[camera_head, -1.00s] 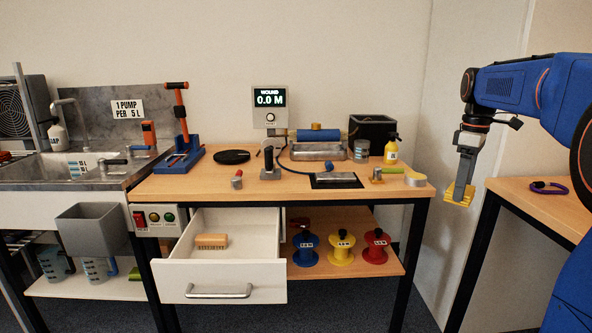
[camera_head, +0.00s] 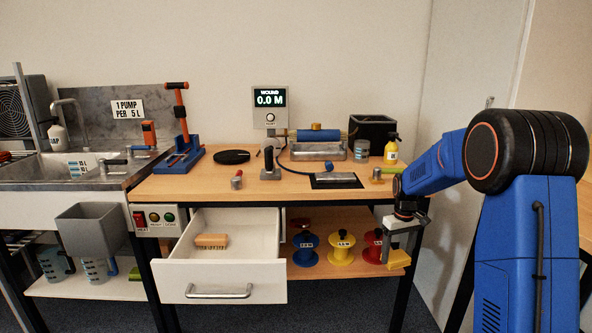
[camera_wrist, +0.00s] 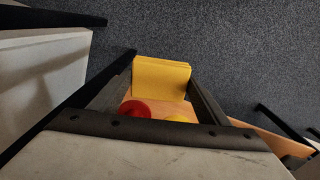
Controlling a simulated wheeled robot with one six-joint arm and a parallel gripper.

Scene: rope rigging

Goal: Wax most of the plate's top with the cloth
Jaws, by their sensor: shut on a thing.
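The yellow folded cloth (camera_head: 398,260) is between the jaws of my gripper (camera_head: 399,247), which is shut on it. The cloth also shows in the wrist view (camera_wrist: 161,77), between the two dark fingers, with the floor behind it. My gripper hangs in front of the bench's right end, below the tabletop. A flat grey metal plate (camera_head: 336,180) lies on a black mat near the bench's front edge, up and left of my gripper. The plate is not in the wrist view.
The wooden bench (camera_head: 200,187) has an open drawer (camera_head: 265,245) with a brush (camera_head: 211,241) in it. Blue, yellow (camera_head: 341,250) and red spools stand on the lower shelf beside my gripper.

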